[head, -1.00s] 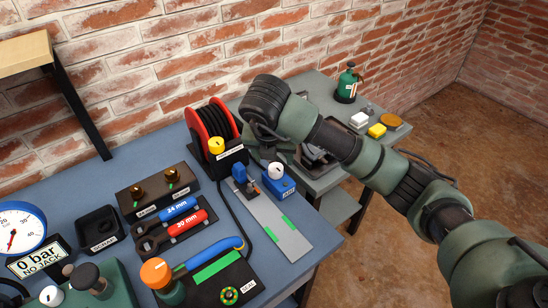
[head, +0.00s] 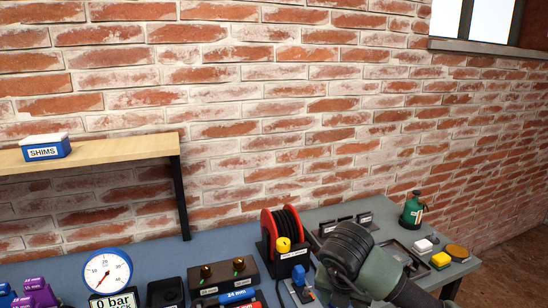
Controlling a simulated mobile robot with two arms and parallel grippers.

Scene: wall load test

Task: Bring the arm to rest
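My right arm (head: 378,268) comes in from the lower right of the head view. Its dark ribbed wrist joint (head: 347,246) shows in front of the far grey bench, just right of the red hose reel (head: 270,233). The arm bends there, and what lies beyond the joint is hidden. The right gripper's fingers do not show. No part of my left arm or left gripper is in view.
On the blue bench (head: 225,241) stand a pressure gauge (head: 107,272), a two-knob box (head: 222,275) and a dark tray (head: 165,293). A wooden shelf (head: 110,153) holds a SHIMS box (head: 45,146).

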